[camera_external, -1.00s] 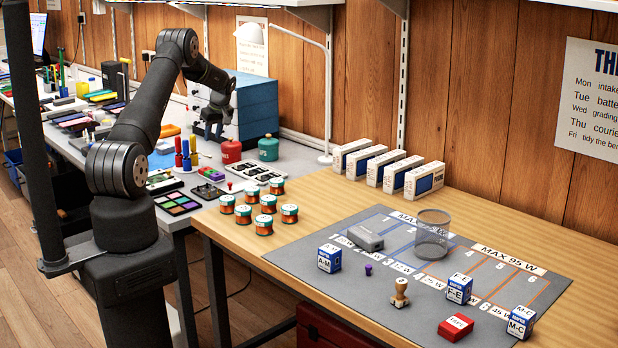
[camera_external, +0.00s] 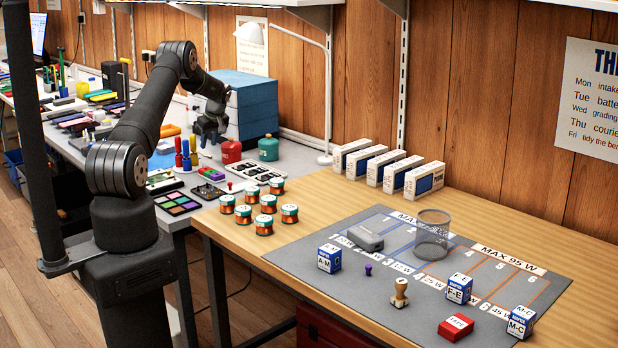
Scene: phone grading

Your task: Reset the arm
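My gripper (camera_external: 209,137) hangs at the end of my bent arm, over the grey bench at the back left. In the picture it is in front of the blue drawer box (camera_external: 256,107) and just left of the red canister (camera_external: 231,152). The fingers point down and are small and dark, so I cannot tell whether they are open or shut. I see no object held in it.
Screwdrivers with coloured handles (camera_external: 186,153) stand close to the gripper. A green canister (camera_external: 268,148) and a white lamp (camera_external: 328,100) stand to the right. Several copper spools (camera_external: 264,224) and a grey mat (camera_external: 330,280) with boxes lie on the wooden table.

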